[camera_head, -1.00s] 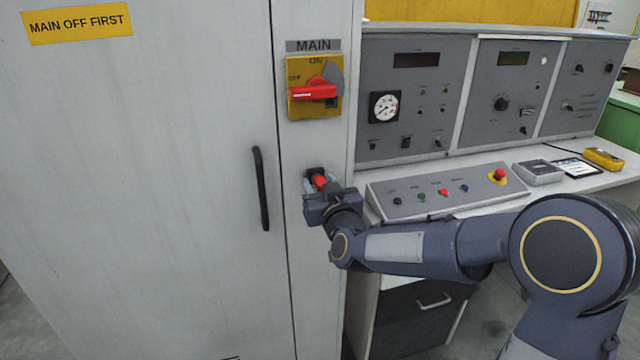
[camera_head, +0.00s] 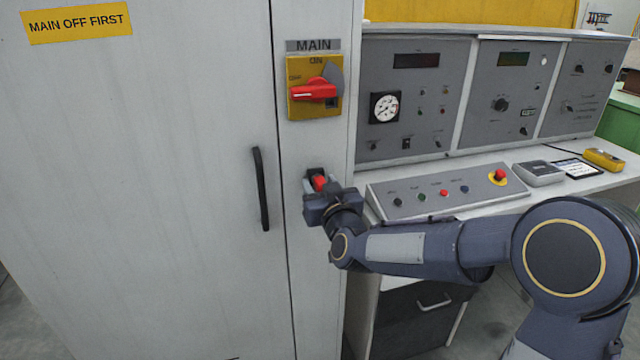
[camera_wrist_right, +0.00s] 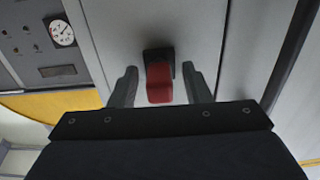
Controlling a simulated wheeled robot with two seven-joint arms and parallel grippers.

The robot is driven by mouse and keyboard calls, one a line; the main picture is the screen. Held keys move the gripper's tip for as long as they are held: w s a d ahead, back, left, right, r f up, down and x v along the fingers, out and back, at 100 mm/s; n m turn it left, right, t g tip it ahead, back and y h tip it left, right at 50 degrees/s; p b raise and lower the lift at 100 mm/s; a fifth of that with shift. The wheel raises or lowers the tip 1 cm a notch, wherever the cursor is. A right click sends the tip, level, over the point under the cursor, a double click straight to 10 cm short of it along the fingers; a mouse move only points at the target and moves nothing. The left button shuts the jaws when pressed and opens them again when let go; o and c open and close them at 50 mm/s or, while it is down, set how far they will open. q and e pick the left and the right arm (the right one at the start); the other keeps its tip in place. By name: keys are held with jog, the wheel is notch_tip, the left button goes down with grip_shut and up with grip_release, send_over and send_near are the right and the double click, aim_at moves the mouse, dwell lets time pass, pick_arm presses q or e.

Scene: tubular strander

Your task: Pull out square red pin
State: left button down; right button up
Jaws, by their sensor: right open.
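The square red pin (camera_head: 320,182) sits in a dark socket on the narrow cabinet panel, below the red main switch. In the right wrist view the red pin (camera_wrist_right: 159,84) stands out from its dark mount (camera_wrist_right: 158,56). My right gripper (camera_head: 318,188) is at the pin, and its body hides part of it. In the right wrist view the fingers of my right gripper (camera_wrist_right: 160,88) are open, one on each side of the pin, with a gap on both sides. My left gripper is not in view.
The main switch (camera_head: 314,92) has its red handle pointing left toward OFF. A black door handle (camera_head: 261,188) is left of the gripper. A sloped button panel (camera_head: 445,190) and a grey console (camera_head: 415,95) stand to the right, close above my forearm.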

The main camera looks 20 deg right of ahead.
jog(key=shift+c, duration=0.2)
dwell(0.3)
grip_shut()
jog(key=shift+s, duration=0.15)
jog(key=shift+s+d+b, duration=0.1)
jog(key=shift+s+b, duration=0.3)
jog(key=shift+s, duration=2.45)
